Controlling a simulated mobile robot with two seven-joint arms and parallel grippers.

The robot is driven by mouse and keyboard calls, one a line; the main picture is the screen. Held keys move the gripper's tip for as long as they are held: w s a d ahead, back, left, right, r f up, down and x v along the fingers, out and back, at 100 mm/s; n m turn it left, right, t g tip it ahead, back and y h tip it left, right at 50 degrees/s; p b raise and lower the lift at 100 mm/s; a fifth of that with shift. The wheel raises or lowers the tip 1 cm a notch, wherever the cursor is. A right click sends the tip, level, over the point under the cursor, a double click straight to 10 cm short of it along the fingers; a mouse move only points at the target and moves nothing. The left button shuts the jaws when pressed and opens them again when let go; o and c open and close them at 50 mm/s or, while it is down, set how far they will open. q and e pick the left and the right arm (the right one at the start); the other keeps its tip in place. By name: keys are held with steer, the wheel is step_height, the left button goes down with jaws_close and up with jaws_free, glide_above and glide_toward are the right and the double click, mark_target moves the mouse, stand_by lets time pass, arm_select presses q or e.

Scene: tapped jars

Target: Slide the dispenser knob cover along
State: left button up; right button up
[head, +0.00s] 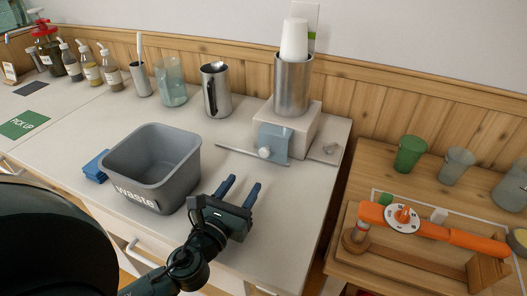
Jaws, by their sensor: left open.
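The dispenser (292,88) is a steel cylinder on a pale block (305,128), with white cups (294,40) in its top. A blue-grey cover panel (278,143) with a round white knob (264,153) stands at the block's front left, on a thin rail (232,152) along the counter. A small metal piece (330,149) lies at the rail's right end; I cannot tell what it is. My left gripper (243,184) is open and empty, its two dark-blue fingers pointing toward the cover from the front, apart from it. My right gripper is not in view.
A grey waste bin (178,178) stands left of my gripper, with a blue cloth (95,167) beside it. A steel pitcher (217,91) and glass jar (171,82) stand behind. A lower wooden table (352,185) with an orange-handled tool (440,232) is at right. The counter front right is clear.

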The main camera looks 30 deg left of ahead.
mark_target(262, 154)
arm_select(q)
steer(key=w, duration=0.3)
steer(key=w+p, duration=0.1)
steer(key=w, duration=0.7)
steer(key=shift+w+a, duration=0.1)
steer(key=shift+a, duration=0.2)
jaws_close()
steer(key=shift+a, duration=0.1)
